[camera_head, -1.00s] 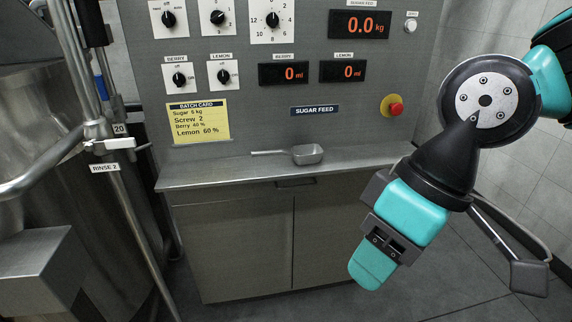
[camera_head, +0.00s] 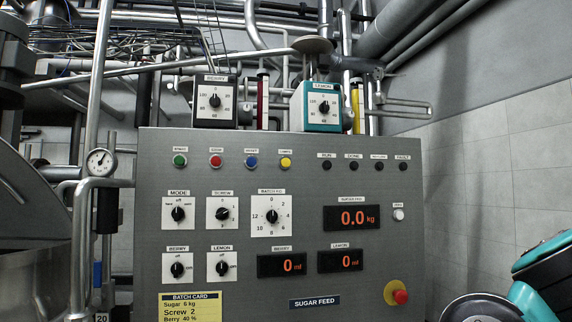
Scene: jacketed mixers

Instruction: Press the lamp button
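A row of small round push buttons sits on the upper left of the grey control panel (camera_head: 350,180): green (camera_head: 180,160), red (camera_head: 216,160), blue (camera_head: 251,161) and yellow (camera_head: 286,162). Each has a small label above it. The yellow one's label may read LAMPS, but the print is too small to be sure. Dark round indicators (camera_head: 354,165) labelled RUN, DONE and others continue the row to the right. My gripper is out of view; only part of my arm shows at the lower right corner, below and right of the panel.
Rotary knobs (camera_head: 177,213) fill the panel's lower left. A red mushroom button (camera_head: 401,297) and a small white button (camera_head: 398,214) are on its right. Berry (camera_head: 215,101) and lemon (camera_head: 323,106) dial boxes stand above the panel. Pipes and a steel vessel flank the left.

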